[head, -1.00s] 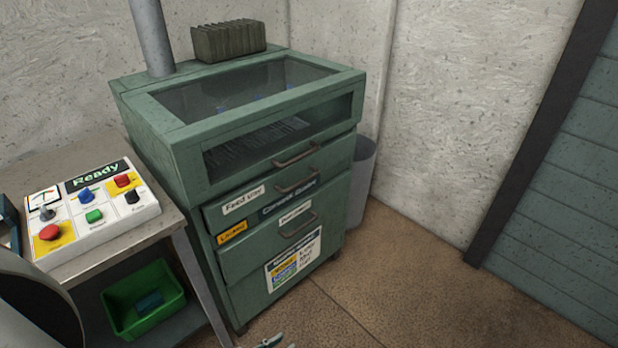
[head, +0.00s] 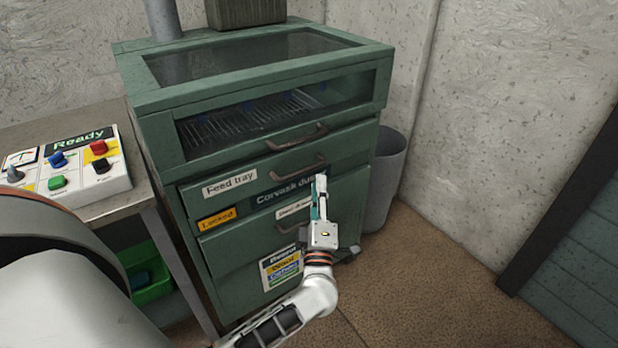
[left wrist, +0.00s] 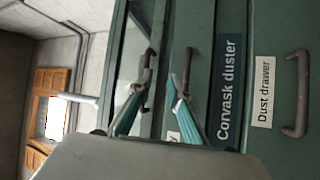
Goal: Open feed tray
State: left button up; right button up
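The green machine's feed tray (head: 230,183) is a shallow drawer front with a white "Feed tray" label, and it is closed. A dark bar handle (head: 298,168) is on it; in the left wrist view that handle (left wrist: 188,60) appears by the right-hand fingertip. My left gripper (head: 320,180) is raised in front of the machine, just right of and below this handle. In the left wrist view my left gripper (left wrist: 167,78) has its teal-padded fingers apart, with nothing held. Whether a fingertip touches the handle I cannot tell. My right gripper is not in view.
Above is the windowed hood (head: 250,120) with its own handle (head: 298,140). Below is the dust drawer, whose handle (left wrist: 297,92) shows in the left wrist view. A control box (head: 70,165) stands on a bench at left. A grey bin (head: 387,180) stands right of the machine.

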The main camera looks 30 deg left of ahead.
aim_at(304, 170)
pick_arm(q)
jog(key=shift+w+a+f+n+g+y+b, duration=0.25)
jog(key=shift+w+a+f+n+g+y, duration=0.2)
jog(key=shift+w+a+n+g, duration=0.65)
jog(key=shift+w+a+f+n+g+y+b, duration=0.3)
jog(key=shift+w+a+n+y, duration=0.25)
jog(key=shift+w+a, duration=1.1)
jog(key=shift+w+a+f+n+g+y+b, duration=0.35)
jog(key=shift+w+a+n+g, duration=0.45)
jog(key=shift+a, duration=1.15)
jog(key=shift+s, duration=0.15)
grip_shut()
